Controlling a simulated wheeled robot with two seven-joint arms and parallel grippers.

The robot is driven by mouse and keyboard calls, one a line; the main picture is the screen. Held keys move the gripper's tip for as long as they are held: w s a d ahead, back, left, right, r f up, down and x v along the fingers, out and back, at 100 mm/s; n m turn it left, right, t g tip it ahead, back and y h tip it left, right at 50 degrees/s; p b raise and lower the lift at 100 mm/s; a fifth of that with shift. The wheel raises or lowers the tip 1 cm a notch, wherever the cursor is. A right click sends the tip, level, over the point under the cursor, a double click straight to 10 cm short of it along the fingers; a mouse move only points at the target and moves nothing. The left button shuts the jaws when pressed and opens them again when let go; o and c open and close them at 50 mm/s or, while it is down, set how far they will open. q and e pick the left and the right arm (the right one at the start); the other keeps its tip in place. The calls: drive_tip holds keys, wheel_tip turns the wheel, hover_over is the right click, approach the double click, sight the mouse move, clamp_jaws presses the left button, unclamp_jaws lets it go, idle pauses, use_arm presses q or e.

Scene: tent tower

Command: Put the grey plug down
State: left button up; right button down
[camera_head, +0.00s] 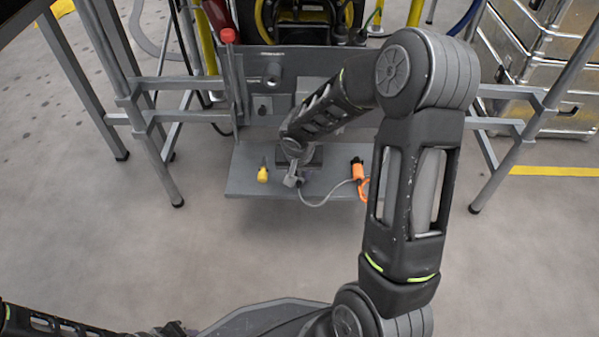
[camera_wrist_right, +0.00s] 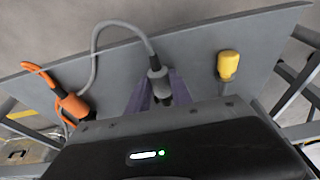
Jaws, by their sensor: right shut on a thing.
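The grey plug (camera_wrist_right: 157,75) is between the fingers of my right gripper (camera_wrist_right: 162,90) in the right wrist view, and the gripper is shut on it. A grey cable arcs away from the plug toward the orange connector. In the head view the right gripper (camera_head: 294,172) is over the grey shelf (camera_head: 240,186), with the grey plug (camera_head: 290,181) at its tip. I cannot tell whether the plug touches the shelf.
A yellow plug (camera_head: 263,174) stands on the shelf left of my right gripper. An orange connector (camera_head: 358,171) with an orange cable lies to its right. A grey upright panel with a red-topped rod (camera_head: 228,37) rises behind. Metal cases (camera_head: 540,60) stand at right.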

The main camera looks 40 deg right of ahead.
drive_tip(key=c, duration=1.1)
unclamp_jaws()
drive_tip(key=shift+o, duration=0.2)
drive_tip(key=shift+r, duration=0.2)
drive_tip(key=p+v, duration=0.3)
drive_tip(key=v, duration=0.4)
drive_tip(key=shift+s+a+r, duration=0.1)
drive_tip(key=shift+r, duration=0.05)
